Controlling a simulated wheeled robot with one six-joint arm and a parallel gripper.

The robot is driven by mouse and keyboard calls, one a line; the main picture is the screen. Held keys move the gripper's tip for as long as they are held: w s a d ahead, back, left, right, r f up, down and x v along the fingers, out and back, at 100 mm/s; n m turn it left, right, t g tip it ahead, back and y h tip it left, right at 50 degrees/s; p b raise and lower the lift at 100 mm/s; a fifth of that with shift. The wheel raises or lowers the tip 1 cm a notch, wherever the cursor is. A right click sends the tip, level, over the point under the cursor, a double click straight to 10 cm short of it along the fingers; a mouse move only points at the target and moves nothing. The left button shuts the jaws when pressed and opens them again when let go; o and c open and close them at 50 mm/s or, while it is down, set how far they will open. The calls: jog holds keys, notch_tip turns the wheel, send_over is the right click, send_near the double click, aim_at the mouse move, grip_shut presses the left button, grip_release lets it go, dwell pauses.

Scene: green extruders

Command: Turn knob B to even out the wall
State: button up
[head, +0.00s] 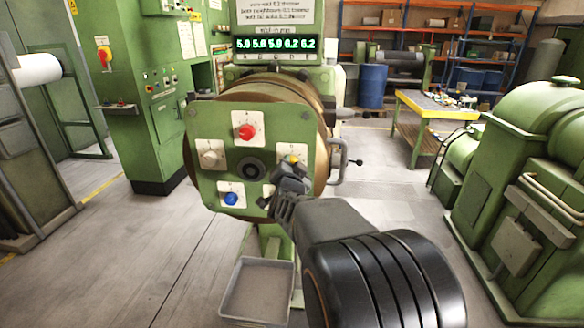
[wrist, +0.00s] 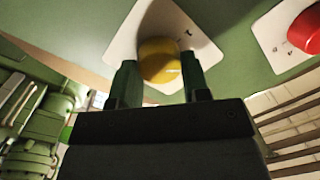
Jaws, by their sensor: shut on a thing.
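The green square die plate (head: 217,137) on the extruder's front carries a red knob (head: 245,132) at the top, a white knob (head: 209,158) at left, a blue knob (head: 231,198) at the bottom and a yellow knob (head: 291,159) at right, each on a white label plate. The letters are too small to read surely. My gripper (head: 288,175) is at the yellow knob and partly hides it. In the wrist view its two fingers stand on either side of the yellow knob (wrist: 160,62), shut on it. The red knob (wrist: 304,30) is apart at right.
A lit display (head: 277,44) above the extruder shows several numbers, roughly 5 to 6. A grey bin (head: 257,262) stands on the floor below the plate. A handle (head: 340,162) sticks out right of the die. Green machinery (head: 520,200) stands at right.

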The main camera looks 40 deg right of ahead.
jog(key=shift+w+a+r+n+g+p, duration=0.1)
jog(key=shift+n+p, duration=0.3)
jog(key=shift+n, duration=0.85)
jog(key=shift+s+d+n+g+p, duration=0.1)
jog(key=shift+n+p, duration=0.35)
jog(key=shift+n, duration=0.75)
jog(key=shift+w+a+r+n+g+p, duration=0.1)
jog(key=shift+n+p, duration=0.3)
jog(key=shift+n, duration=0.85)
jog(key=shift+f+n, duration=0.1)
jog(key=shift+n, duration=0.2)
jog(key=o, duration=0.9)
jog(key=shift+b+v, duration=1.2)
jog(key=shift+v, duration=5.7)
